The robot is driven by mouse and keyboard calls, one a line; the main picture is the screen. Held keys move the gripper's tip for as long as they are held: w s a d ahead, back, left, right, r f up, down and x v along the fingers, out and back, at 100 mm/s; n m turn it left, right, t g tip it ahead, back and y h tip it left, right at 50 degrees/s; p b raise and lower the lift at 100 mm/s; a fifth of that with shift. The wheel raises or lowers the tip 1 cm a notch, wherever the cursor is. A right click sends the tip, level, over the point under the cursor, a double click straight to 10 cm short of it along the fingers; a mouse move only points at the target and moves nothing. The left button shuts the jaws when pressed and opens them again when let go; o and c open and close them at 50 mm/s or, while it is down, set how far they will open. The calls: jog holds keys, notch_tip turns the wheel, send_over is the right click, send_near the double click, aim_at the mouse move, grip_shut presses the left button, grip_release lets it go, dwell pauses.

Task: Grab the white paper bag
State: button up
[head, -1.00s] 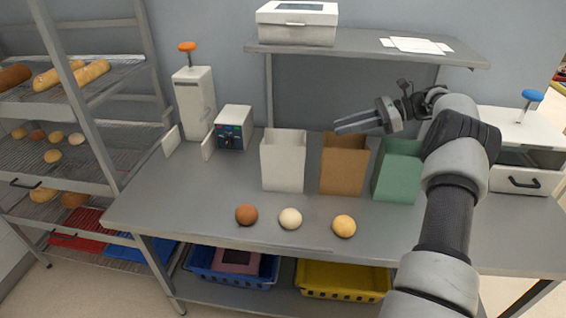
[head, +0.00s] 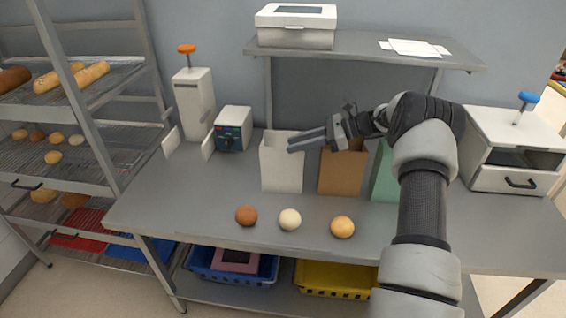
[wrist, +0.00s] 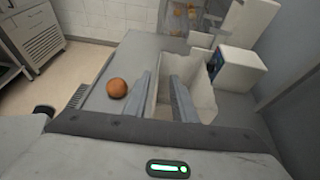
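The white paper bag (head: 282,170) stands upright and open-topped on the metal table, left of the brown paper bag (head: 342,172). My gripper (head: 291,144) is over the white bag's upper right side in the head view, its fingers pointing left. In the wrist view my gripper (wrist: 160,80) has its two fingers spread apart, and the white bag (wrist: 201,84) shows between and beyond them. I cannot tell whether the fingers touch the bag. Nothing is held.
A green bag (head: 386,172) stands at the right, partly behind my arm. A brown roll (head: 246,215), a pale roll (head: 290,219) and a golden roll (head: 342,227) lie in front. A blue-panelled device (head: 233,129) stands at left. A shelf (head: 365,52) overhangs the back.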

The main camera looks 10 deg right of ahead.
jog(key=x, duration=0.2)
jog(key=shift+a+f, duration=0.15)
jog(key=shift+a, duration=0.15)
grip_shut()
